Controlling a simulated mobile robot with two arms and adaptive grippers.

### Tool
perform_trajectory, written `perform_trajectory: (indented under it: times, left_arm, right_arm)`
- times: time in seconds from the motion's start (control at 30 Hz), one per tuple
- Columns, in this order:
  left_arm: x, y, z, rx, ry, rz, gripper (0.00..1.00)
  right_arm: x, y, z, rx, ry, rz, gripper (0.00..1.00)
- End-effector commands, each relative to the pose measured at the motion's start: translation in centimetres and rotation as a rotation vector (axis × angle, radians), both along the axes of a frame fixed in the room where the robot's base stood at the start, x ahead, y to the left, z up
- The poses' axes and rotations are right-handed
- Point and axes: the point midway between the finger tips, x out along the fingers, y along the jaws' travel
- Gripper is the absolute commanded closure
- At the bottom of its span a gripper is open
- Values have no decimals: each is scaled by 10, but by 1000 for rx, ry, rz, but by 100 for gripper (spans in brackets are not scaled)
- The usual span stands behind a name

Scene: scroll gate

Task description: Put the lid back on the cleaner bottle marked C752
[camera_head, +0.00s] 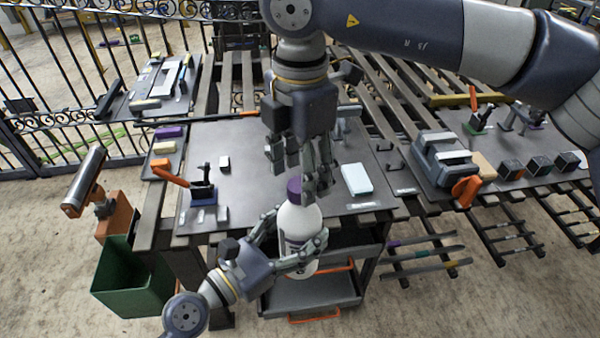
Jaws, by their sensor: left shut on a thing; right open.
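A white bottle (298,228) with a dark label stands upright in my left gripper (300,241), in front of the table's near edge. Its marking is too small to read. My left gripper is shut around its body. A purple lid (294,187) shows at the top of the bottle; I cannot tell how firmly it sits there. My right gripper (304,172) is open, pointing down from above, with its fingers close beside and behind the lid. I cannot tell whether they touch it.
A grey work table (245,190) lies behind the bottle, with a light blue block (357,179) and an orange-handled clamp (200,190) on it. A grey cart (312,292) stands below. A green bin (130,280) is at the lower left.

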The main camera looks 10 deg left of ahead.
Motion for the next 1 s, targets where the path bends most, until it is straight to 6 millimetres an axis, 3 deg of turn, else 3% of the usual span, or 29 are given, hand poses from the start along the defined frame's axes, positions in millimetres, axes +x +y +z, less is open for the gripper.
perform_trajectory:
  times: [0.3, 0.5, 1.0]
  left_arm:
    - [0, 0, 2, -2, -2, 1, 100]
    - [0, 0, 2, -2, -2, 1, 100]
    - [0, 0, 2, -2, -2, 1, 100]
  right_arm:
    - [1, 0, 68, 3, -5, -2, 45]
    - [1, 0, 97, 2, -4, -2, 45]
    - [1, 0, 107, 2, -2, -1, 45]
